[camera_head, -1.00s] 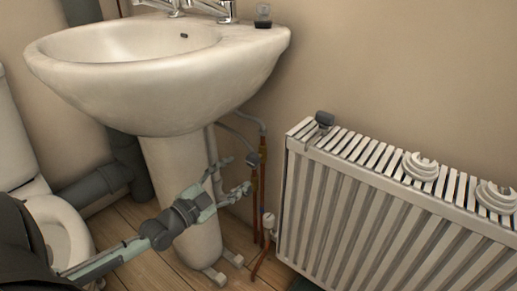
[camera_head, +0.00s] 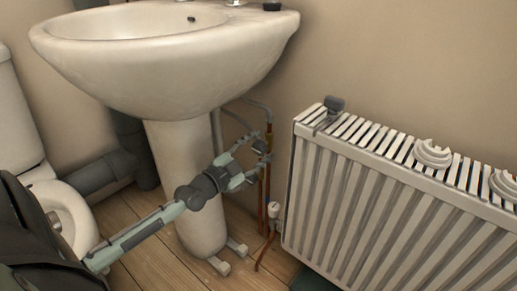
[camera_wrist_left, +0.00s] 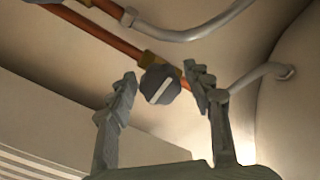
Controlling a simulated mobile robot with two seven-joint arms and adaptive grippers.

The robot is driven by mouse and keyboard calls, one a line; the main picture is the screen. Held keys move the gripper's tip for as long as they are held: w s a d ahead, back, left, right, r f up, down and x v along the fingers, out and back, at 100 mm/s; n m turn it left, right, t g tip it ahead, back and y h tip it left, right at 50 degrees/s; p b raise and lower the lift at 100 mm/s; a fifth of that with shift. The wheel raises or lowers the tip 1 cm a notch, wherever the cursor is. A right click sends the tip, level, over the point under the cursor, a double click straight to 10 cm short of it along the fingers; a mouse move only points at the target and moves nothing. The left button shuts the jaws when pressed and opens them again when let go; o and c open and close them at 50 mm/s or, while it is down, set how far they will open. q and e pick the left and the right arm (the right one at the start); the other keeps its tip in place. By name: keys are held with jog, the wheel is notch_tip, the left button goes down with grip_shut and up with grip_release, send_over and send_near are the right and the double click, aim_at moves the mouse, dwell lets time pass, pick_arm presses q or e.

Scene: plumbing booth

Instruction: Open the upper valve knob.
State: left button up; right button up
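The upper valve knob (camera_wrist_left: 160,85) is dark grey with a pale bar across its face. It sits on a copper pipe with a brass fitting (camera_wrist_left: 150,60) in the left wrist view. In the head view the knob (camera_head: 260,147) is small and partly covered by my fingers, right of the sink pedestal. My left gripper (camera_head: 263,147) is open, with its fingers pointing at the pipes. In the left wrist view the fingertips (camera_wrist_left: 160,77) stand on either side of the knob, with gaps visible. I cannot tell how deep the knob is between them. My right gripper is not in view.
The white sink (camera_head: 165,65) overhangs the arm, and its pedestal (camera_head: 185,150) stands close beside it. A white radiator (camera_head: 380,200) is right of the pipes. A lower white valve (camera_head: 274,210) is near the floor. A toilet (camera_head: 70,212) stands at left.

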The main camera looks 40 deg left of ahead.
pick_arm(q)
jog(key=c, duration=0.9)
